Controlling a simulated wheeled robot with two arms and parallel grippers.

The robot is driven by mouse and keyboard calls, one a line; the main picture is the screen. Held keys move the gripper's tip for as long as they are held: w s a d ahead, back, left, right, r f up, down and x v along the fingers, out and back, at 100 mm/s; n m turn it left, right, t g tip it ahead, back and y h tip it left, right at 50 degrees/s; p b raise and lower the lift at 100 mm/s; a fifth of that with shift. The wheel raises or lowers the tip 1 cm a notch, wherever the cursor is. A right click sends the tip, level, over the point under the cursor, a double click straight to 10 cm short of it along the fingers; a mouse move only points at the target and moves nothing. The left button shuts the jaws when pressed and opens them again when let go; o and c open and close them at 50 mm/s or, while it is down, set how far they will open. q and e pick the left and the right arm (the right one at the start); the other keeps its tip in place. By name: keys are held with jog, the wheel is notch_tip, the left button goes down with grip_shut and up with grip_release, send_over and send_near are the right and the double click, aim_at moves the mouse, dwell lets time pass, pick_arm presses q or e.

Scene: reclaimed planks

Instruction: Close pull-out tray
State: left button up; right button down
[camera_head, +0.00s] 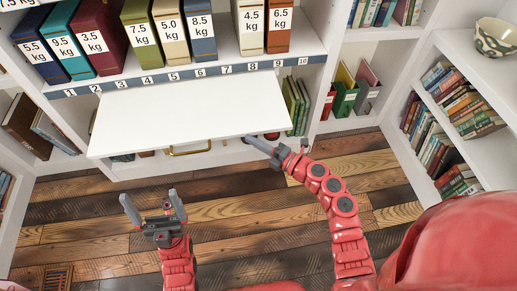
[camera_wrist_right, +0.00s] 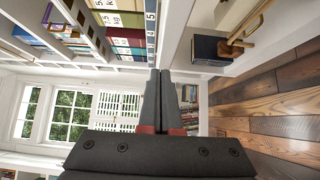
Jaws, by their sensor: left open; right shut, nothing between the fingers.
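The white pull-out tray (camera_head: 190,115) sticks out from the shelf unit below the numbered strip, and its top is bare. My right gripper (camera_head: 250,140) is shut and empty, with its fingertips at the tray's front edge, right of the middle. I cannot tell whether they touch it. In the right wrist view the closed fingers (camera_wrist_right: 160,75) point at the pale tray edge (camera_wrist_right: 178,45). My left gripper (camera_head: 150,205) is open and empty, in front of and below the tray, apart from it.
Weight-labelled binders (camera_head: 142,35) stand on the shelf above the numbered strip (camera_head: 185,74). A brass handle (camera_head: 190,150) shows below the tray. Bookshelves (camera_head: 450,100) stand at the right, with a patterned bowl (camera_head: 494,38) on top. The plank floor (camera_head: 90,210) in front is mostly clear.

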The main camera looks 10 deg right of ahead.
jog(key=shift+w, duration=0.35)
